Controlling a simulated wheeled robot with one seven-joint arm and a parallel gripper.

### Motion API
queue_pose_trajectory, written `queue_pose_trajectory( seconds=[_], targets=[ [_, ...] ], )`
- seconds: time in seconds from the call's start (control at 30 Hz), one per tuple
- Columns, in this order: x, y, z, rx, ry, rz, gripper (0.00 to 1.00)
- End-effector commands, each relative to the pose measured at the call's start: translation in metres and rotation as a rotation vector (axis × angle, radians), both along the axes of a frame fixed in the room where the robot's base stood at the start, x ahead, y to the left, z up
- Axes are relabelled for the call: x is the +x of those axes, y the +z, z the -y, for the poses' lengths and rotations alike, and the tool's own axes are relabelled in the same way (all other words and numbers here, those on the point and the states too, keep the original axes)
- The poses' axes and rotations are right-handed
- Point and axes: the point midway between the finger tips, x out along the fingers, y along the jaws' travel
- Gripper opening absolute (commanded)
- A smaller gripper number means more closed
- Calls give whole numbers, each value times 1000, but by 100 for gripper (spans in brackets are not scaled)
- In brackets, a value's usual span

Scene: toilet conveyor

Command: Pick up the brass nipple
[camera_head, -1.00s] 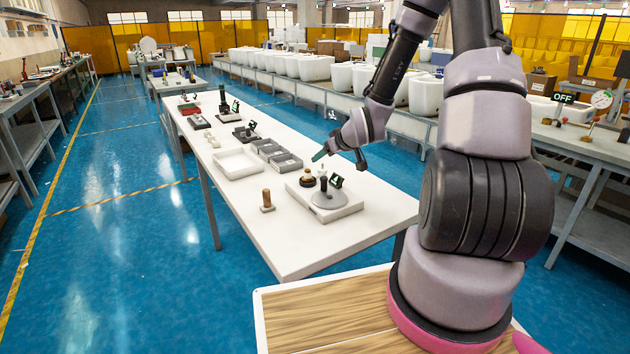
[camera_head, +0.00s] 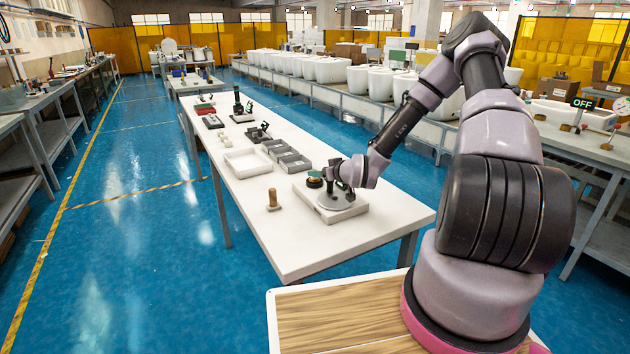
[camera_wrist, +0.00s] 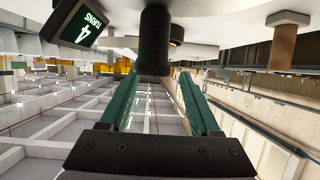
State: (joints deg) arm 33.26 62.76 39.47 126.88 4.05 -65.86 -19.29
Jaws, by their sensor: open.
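A small brass-coloured piece (camera_wrist: 177,34), which looks like the brass nipple, shows partly behind a black post (camera_wrist: 153,45) in the wrist view. In the head view, my gripper (camera_head: 322,177) is low over the white station block (camera_head: 328,214) and covers most of that piece. In the wrist view, my gripper (camera_wrist: 160,78) has its two green fingers apart. The rounded end of the black post appears between the fingertips in the picture; I cannot tell whether they touch it. Nothing is held.
A display reading 4 turns (camera_wrist: 80,24) is close to my left finger in the wrist view. A white tray (camera_head: 248,166) and grey bins (camera_head: 292,163) lie beyond. The table's near end is clear.

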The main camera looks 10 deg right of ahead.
Motion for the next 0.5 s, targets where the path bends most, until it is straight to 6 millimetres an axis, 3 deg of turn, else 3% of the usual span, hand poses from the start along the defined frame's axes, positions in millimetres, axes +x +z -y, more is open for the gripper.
queue_pose_trajectory(
  seconds=[0.3, 0.5],
  targets=[
    [37, -19, -12, 0, 0, 1, 63],
    [43, -21, -13, -1, 0, 0, 63]
  ],
)
